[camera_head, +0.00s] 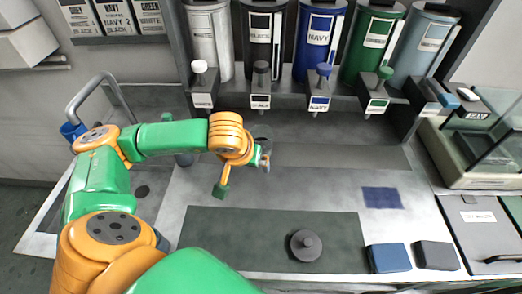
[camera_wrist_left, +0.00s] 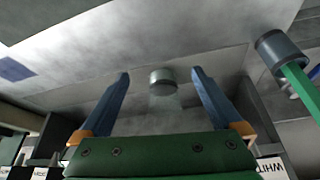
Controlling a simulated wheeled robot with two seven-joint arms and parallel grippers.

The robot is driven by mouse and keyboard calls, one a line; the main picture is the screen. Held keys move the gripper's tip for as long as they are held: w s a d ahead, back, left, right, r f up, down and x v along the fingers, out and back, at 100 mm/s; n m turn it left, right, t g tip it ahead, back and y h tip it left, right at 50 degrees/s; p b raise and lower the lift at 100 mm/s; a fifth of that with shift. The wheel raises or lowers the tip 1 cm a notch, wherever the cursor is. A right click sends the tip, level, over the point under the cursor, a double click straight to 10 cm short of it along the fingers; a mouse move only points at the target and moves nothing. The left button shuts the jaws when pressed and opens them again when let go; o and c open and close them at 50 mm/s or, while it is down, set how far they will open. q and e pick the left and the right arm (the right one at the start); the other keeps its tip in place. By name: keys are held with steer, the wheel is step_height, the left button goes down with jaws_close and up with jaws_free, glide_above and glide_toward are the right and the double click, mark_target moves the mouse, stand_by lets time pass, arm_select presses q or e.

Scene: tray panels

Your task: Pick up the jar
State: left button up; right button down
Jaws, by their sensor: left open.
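The jar (camera_wrist_left: 162,78) shows in the left wrist view as a small, clear, blurred vessel with a grey round end. It appears between the two blue-grey fingers of my left gripper (camera_wrist_left: 160,80). The fingers are apart, with a gap on both sides of the jar, and I see no contact. In the head view a faint clear outline of the jar (camera_head: 264,132) shows just beyond my left gripper (camera_head: 263,159), partly hidden by it. My right gripper is in neither view.
Labelled dispensers (camera_head: 315,40) line the back. A grey cup (camera_wrist_left: 280,47) with a green stick stands beside the gripper. A dark mat (camera_head: 230,230) bears a round knobbed weight (camera_head: 305,244). Blue (camera_head: 388,257) and dark blocks (camera_head: 436,255) lie front right.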

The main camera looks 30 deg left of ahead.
mark_target(261, 143)
arm_select(q)
steer(key=f+b, duration=0.1)
steer(key=f, duration=0.1)
steer(key=f+b, duration=0.4)
steer(key=shift+w+a+f, duration=0.15)
steer(key=shift+w, duration=0.35)
steer(key=w+a, duration=0.1)
steer(key=w, duration=0.1)
steer(key=w+a, duration=0.1)
steer(key=w, duration=0.2)
steer(key=w+a+p, duration=0.1)
steer(key=w, duration=0.1)
steer(key=shift+w+r, duration=0.2)
steer(key=shift+w, duration=0.15)
steer(key=shift+w+a, duration=0.2)
steer(key=shift+w, duration=0.45)
steer(key=shift+w+a, duration=0.2)
steer(key=shift+w, duration=0.4)
steer(key=b+x, duration=0.3)
steer(key=shift+w+f, duration=0.1)
steer(key=shift+w, duration=0.05)
steer(key=shift+w+a, duration=0.1)
steer(key=shift+w, duration=0.05)
jaws_close()
steer(key=shift+r, duration=0.2)
